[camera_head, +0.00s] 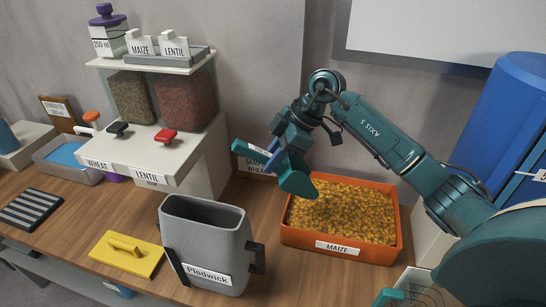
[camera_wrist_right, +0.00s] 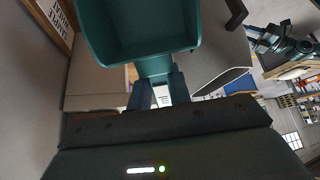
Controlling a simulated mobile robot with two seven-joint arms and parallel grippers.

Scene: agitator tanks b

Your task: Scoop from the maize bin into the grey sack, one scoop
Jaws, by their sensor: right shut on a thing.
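The maize bin (camera_head: 398,222) is an orange tray of yellow grain with a MAIZE label, on the bench right of centre. The grey sack (camera_head: 204,243), labelled Plodwick, stands upright and open-topped to its left. My right gripper (camera_head: 283,157) is shut on a teal scoop (camera_head: 297,180), held in the air near the bin's back left corner. In the right wrist view the fingers (camera_wrist_right: 157,93) close on the scoop's handle, and the scoop's bowl (camera_wrist_right: 140,30) shows bare teal inside, with no grain visible there. The grip is partly hidden in the head view.
A yellow lid-like plate with a handle (camera_head: 126,254) lies left of the sack. Behind it stands a dispenser (camera_head: 190,160) with WHEAT and LENTIL labels. A blue barrel (camera_head: 510,120) stands at right. A narrow strip of bench separates sack and bin.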

